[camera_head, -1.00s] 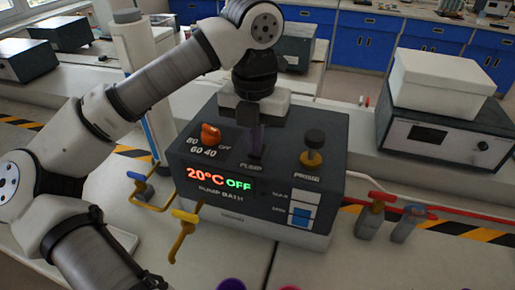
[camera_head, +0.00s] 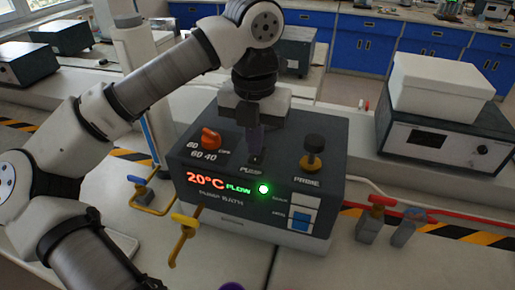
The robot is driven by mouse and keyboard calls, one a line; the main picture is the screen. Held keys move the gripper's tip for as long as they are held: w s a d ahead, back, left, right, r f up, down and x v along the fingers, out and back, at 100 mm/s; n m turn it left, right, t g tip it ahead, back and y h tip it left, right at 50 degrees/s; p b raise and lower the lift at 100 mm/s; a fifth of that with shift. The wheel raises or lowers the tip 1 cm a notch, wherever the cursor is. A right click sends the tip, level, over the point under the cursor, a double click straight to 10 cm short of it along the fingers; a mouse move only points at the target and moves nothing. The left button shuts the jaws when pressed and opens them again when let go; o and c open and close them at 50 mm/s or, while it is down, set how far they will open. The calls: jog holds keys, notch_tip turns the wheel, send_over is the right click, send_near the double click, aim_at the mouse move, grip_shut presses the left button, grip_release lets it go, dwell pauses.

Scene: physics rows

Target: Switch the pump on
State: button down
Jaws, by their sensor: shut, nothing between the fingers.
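The pump bath (camera_head: 230,212) is a dark box on the bench in the middle of the view. Its display (camera_head: 219,183) reads 20°C in red and FLOW in green, and a green light (camera_head: 264,189) glows beside it. The pump switch (camera_head: 255,160) is at the label PUMP on its sloping top, mostly hidden by my fingers. My gripper (camera_head: 254,151) is shut and empty, pointing down, with its fingertips at the switch. I cannot tell whether they touch it.
A yellow tap (camera_head: 184,236) stands in front. Red-handled and blue-handled valves (camera_head: 375,215) stand to the right. A white box (camera_head: 444,84) sits on another instrument.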

aim_at(255, 160)
notch_tip(255, 160, up, 5)
jog(key=p, duration=0.2)
jog(key=shift+r+p, duration=0.15)
jog(key=shift+p, duration=0.25)
dwell(0.5)
